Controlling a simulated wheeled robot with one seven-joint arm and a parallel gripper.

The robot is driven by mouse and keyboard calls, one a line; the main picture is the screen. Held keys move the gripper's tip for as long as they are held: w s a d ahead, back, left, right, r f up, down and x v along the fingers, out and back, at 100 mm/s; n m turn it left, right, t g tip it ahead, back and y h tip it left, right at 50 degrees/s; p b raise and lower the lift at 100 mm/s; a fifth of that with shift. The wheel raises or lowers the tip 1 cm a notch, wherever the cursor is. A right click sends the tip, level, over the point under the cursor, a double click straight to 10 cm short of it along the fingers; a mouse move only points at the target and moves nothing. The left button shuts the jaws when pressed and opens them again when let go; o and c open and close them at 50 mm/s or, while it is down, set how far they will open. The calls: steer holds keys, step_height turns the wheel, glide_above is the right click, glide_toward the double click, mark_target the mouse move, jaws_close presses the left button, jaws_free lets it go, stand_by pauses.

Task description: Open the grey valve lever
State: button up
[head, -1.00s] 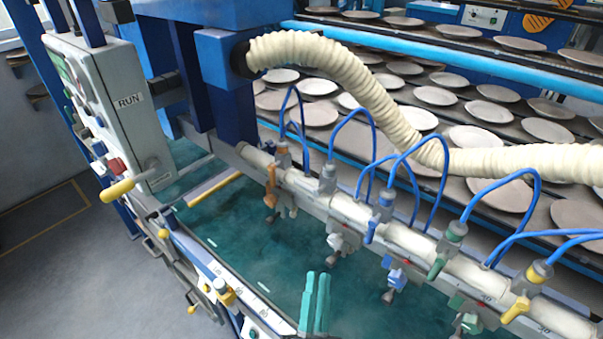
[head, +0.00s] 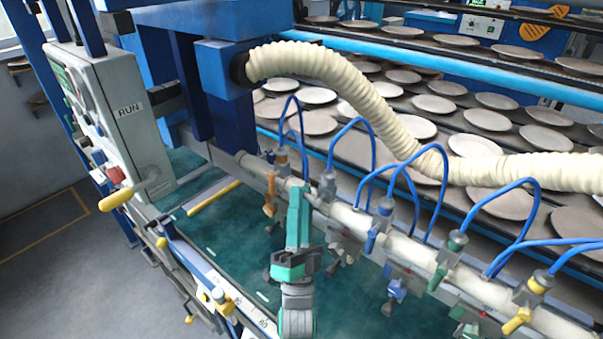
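The grey valve (head: 327,186) sits on the pale manifold pipe (head: 345,215), between the orange-lever valve and the blue-lever valve. Its grey lever (head: 314,198) shows only in part, just right of my fingertips. My gripper (head: 298,188) is teal and points up and away, with its fingers in front of the pipe. The fingers look close together and overlap from this angle, so the gap between them is unclear. I cannot tell whether they touch the lever. My fingers and wrist hide part of the pipe and the tank behind.
Orange (head: 269,195), blue (head: 371,240), green (head: 438,275) and yellow (head: 517,320) levers line the same pipe. Blue hoses (head: 436,195) loop above it. A ribbed cream hose (head: 390,118) crosses overhead. A control box (head: 130,125) stands at left, and plates fill the racks behind.

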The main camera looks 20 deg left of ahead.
steer(key=shift+x, duration=2.95)
jaws_close()
